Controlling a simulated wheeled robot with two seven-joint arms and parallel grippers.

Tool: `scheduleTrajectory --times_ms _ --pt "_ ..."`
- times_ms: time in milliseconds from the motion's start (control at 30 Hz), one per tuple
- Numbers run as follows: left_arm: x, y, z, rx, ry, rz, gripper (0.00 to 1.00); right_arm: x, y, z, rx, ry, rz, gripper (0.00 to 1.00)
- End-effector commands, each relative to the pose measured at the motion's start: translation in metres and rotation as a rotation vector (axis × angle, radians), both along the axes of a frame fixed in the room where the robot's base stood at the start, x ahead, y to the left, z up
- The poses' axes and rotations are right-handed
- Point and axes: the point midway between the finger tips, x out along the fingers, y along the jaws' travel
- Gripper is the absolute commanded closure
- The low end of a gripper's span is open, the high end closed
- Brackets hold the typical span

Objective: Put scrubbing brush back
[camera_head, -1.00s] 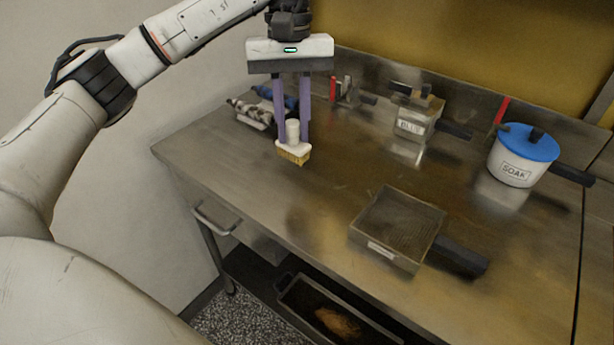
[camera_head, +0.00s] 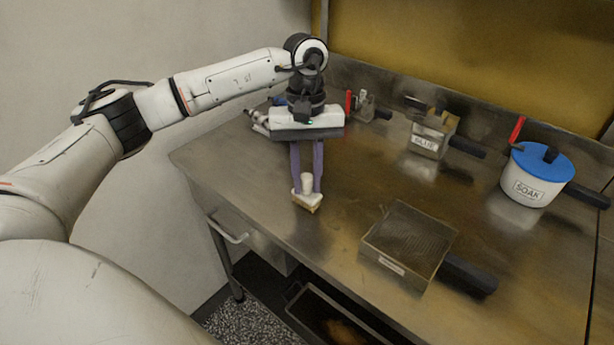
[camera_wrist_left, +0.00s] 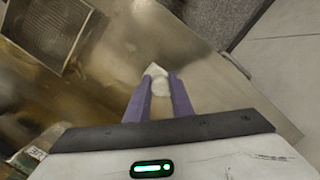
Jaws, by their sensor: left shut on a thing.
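The scrubbing brush (camera_head: 309,203) has a white knob handle and a block of tan bristles pointing down. My left gripper (camera_head: 307,184) is shut on its handle, with the purple fingers on either side. The brush is near the left front part of the steel bench (camera_head: 260,210); I cannot tell whether the bristles touch the top. In the left wrist view the white brush (camera_wrist_left: 158,78) shows between the fingertips (camera_wrist_left: 160,88), over the bench near its edge. My right gripper is not in view.
A mesh-topped tray (camera_head: 410,240) with a black handle lies to the right of the brush. A labelled steel box (camera_head: 430,140) and a SOAK pot (camera_head: 532,185) with a blue lid stand farther back. Small items are partly hidden behind my gripper. An open bin (camera_head: 335,315) is below.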

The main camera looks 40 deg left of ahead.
Motion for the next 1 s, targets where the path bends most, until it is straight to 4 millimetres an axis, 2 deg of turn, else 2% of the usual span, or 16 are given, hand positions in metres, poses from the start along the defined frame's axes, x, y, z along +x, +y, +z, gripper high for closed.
scheduleTrajectory --times_ms 133,167,267,533,667,767,1000 --pt "0.000 0.000 -0.004 0.000 0.000 0.000 0.97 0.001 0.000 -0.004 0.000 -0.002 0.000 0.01" --pt "0.000 0.000 -0.003 0.000 0.000 0.000 0.76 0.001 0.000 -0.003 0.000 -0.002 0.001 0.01" --pt "0.000 0.000 -0.003 0.000 0.000 0.000 0.60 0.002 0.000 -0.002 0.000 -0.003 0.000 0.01" --pt "0.000 0.000 -0.002 0.000 0.000 -0.001 0.60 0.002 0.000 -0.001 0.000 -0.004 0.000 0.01" --pt "0.001 0.000 0.005 -0.001 -0.002 -0.001 0.60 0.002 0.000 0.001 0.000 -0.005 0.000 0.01" --pt "0.004 0.001 0.019 -0.002 -0.004 0.000 0.60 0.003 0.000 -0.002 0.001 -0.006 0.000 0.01" --pt "0.010 0.006 0.071 -0.003 -0.005 0.000 0.60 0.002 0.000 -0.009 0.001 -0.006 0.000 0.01"
